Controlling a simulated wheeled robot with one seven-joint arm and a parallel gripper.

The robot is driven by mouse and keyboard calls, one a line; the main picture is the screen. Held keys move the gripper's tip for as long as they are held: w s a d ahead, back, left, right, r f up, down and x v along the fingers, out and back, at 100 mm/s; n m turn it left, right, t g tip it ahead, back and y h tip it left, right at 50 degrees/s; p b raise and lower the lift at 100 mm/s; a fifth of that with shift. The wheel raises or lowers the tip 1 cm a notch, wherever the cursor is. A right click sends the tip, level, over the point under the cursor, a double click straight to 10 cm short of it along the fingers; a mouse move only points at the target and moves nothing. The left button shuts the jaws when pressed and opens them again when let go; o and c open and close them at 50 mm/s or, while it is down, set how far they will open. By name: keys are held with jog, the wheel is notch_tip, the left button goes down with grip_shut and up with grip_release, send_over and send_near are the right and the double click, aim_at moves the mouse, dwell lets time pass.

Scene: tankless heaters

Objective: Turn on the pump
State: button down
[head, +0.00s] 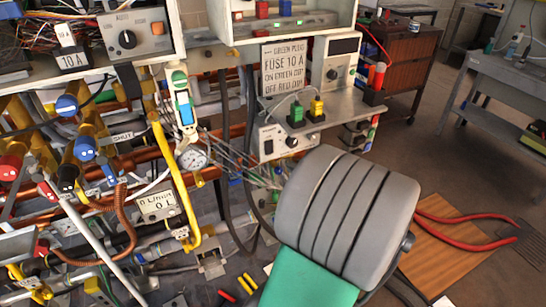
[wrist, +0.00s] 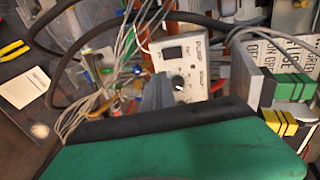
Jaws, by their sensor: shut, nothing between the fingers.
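The pump box (head: 284,138) is a pale panel under the shelf at centre in the head view, with a dark rocker switch (head: 268,147) on its left and a round knob (head: 291,141) on its right. In the wrist view the box (wrist: 196,72) appears turned sideways, with its PUMP label, the dark switch (wrist: 172,53) above and the knob (wrist: 180,83) below. My gripper (wrist: 162,91) shows as small grey fingertips, shut and empty, beyond the green and black hand. They are in front of the box; I cannot tell whether they touch it. The head view hides them behind my wrist.
Green (head: 296,115) and yellow (head: 317,107) plugs stand on the shelf above the box, below a fuse sign (head: 287,70). Loose grey wires (head: 228,155) and a pressure gauge (head: 193,158) lie to the left.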

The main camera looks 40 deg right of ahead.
aim_at(270, 153)
jog(key=x, duration=0.9)
jog(key=r+x, duration=0.1)
jog(key=x, duration=0.3)
jog(key=shift+w, duration=0.4)
